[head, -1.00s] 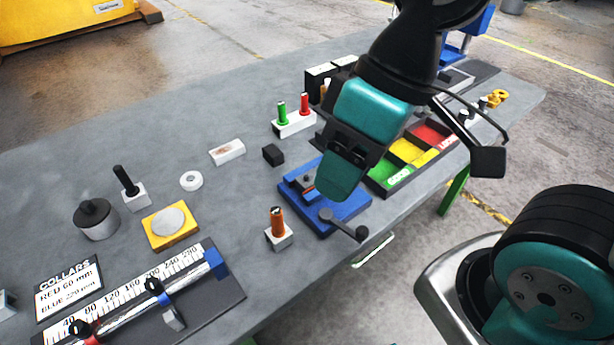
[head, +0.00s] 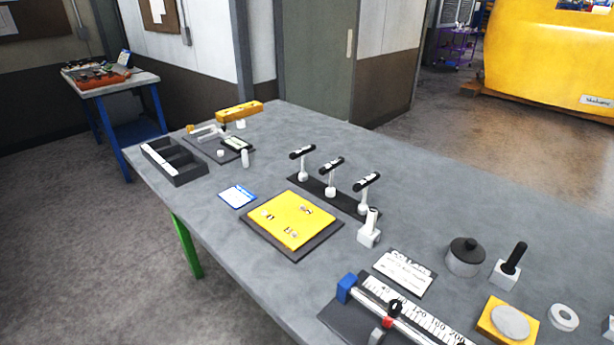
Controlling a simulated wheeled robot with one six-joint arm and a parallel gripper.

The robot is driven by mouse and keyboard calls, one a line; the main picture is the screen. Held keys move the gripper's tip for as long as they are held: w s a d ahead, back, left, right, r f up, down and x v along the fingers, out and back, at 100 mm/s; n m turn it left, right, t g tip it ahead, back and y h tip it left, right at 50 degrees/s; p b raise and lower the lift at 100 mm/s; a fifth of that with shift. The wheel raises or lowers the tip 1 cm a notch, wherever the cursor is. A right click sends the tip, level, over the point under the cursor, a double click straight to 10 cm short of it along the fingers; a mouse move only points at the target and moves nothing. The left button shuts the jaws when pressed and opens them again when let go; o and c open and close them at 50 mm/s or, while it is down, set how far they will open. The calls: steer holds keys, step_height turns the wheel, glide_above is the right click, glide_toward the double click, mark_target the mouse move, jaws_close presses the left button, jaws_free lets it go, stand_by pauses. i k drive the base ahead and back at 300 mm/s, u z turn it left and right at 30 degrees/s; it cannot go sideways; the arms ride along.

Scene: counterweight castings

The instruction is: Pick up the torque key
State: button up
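Three T-handled tools stand upright in a row on a dark strip (head: 318,193) in the middle of the grey table. Each has a black crossbar with a small white label and a pale shank: the left tool (head: 303,153), the middle tool (head: 332,165) and the right tool (head: 367,182). They look like keys, but the labels are too small to read, so I cannot tell which is the torque key. My gripper is not in view.
A yellow plate on a dark mat (head: 258,245) lies in front of the row. A white holder (head: 369,236) stands close to its right end. A collar gauge (head: 392,312), a dark lidded pot (head: 466,256) and a black-handled tool (head: 512,262) stand right. The table behind the row is clear.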

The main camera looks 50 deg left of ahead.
mark_target(330, 192)
steer(key=u, duration=2.15)
steer(key=k, duration=0.65)
steer(key=u, duration=0.95)
steer(key=i, duration=2.1)
steer(key=z, duration=1)
steer(key=i, duration=0.7)
steer(key=z, duration=1.1)
steer(key=i, duration=0.35)
steer(key=z, duration=0.35)
